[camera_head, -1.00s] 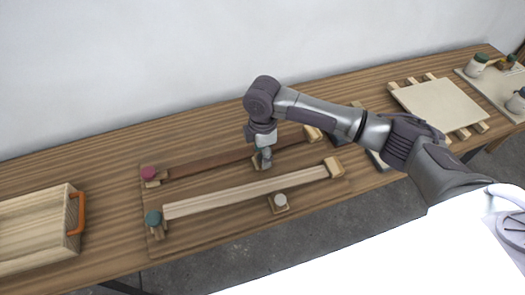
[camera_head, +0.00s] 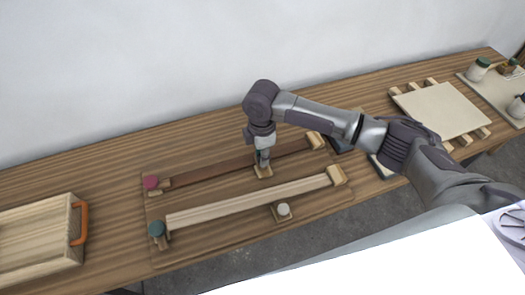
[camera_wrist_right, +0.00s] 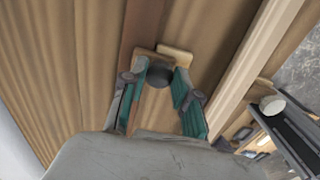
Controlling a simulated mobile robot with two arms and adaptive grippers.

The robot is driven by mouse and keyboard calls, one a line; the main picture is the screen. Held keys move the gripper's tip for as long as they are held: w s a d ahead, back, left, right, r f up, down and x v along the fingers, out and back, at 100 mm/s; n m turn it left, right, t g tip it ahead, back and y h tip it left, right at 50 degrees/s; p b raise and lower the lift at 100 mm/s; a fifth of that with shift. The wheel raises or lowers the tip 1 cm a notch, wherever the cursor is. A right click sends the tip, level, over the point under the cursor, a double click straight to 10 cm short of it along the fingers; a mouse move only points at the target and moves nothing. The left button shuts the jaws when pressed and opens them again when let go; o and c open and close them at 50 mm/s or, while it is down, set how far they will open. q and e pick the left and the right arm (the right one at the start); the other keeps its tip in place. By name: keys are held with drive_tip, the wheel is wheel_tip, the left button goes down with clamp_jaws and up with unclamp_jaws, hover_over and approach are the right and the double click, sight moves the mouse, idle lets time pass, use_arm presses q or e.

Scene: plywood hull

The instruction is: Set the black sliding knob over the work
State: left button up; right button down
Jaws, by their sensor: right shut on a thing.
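My right gripper (camera_head: 263,160) points down at a small wooden block (camera_head: 264,172) between the dark rail (camera_head: 215,167) and the pale rail (camera_head: 250,197). In the right wrist view the round black knob (camera_wrist_right: 159,75) sits between the teal fingers of my right gripper (camera_wrist_right: 160,84), which are shut on it. The knob's wooden block (camera_wrist_right: 143,56) shows just beyond it. In the head view the fingers hide the knob. I cannot tell exactly what lies under the block. My left gripper is not in view.
A white knob (camera_head: 284,209) stands on a block near the front edge. A red knob (camera_head: 152,182) and a teal knob (camera_head: 157,228) mark the left rail ends. An orange-handled wooden box (camera_head: 40,235) stands left; a pale board (camera_head: 443,110) lies on slats at right.

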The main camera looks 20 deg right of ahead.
drive_tip(key=shift+w, duration=0.5)
drive_tip(key=shift+s+r, duration=0.1)
drive_tip(key=shift+s, duration=0.15)
drive_tip(key=c, duration=0.9)
unclamp_jaws()
drive_tip(key=shift+o, duration=0.2)
drive_tip(key=shift+r, duration=0.1)
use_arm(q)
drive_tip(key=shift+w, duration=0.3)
use_arm(e)
wheel_tip(320, 180, up, 12)
drive_tip(key=shift+f, duration=0.2)
